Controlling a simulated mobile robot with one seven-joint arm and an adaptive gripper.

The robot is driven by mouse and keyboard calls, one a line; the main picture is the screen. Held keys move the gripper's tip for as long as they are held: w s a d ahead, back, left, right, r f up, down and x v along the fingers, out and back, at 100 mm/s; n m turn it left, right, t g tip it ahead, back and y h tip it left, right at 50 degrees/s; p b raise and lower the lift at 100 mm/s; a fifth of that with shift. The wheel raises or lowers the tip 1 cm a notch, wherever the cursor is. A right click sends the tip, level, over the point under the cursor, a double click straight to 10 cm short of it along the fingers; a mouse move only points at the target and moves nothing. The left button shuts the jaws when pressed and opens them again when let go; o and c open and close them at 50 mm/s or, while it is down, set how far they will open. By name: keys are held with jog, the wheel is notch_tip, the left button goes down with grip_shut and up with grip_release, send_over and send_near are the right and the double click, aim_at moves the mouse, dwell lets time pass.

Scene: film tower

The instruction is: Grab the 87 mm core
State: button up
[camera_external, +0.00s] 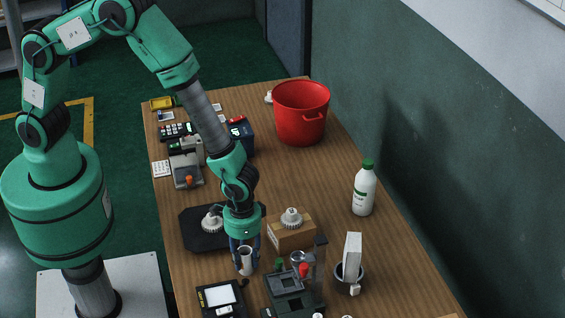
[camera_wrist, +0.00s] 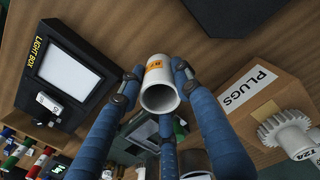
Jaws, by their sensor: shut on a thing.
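The core (camera_wrist: 158,82) is a short, hollow, pale grey-white tube with an orange label; the label's print is too small to read surely. My gripper (camera_wrist: 157,92) has blue fingers closed around the outside of the core, whose open end faces the wrist camera. In the external view my gripper (camera_external: 246,259) points down over the near part of the table, with the core (camera_external: 246,262) between its fingers. I cannot tell whether the core touches the table.
The light box (camera_external: 220,298) lies just in front of my gripper. The cardboard PLUGS box (camera_external: 290,238) with a white toothed plug (camera_external: 291,217) stands to the right. A black mat (camera_external: 194,238) lies behind-left, and a dark machine (camera_external: 285,285) front-right.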

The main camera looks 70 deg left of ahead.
aim_at(242, 247)
jog(key=shift+r, duration=0.1)
jog(key=shift+r, duration=0.5)
jog(key=r, duration=0.2)
jog(key=shift+s+a+r+p, duration=0.2)
jog(key=shift+s+r+p, duration=0.1)
jog(key=shift+p, duration=0.1)
jog(key=s+a+r+p, duration=0.1)
jog(key=s+a, duration=0.7)
jog(key=s, duration=0.5)
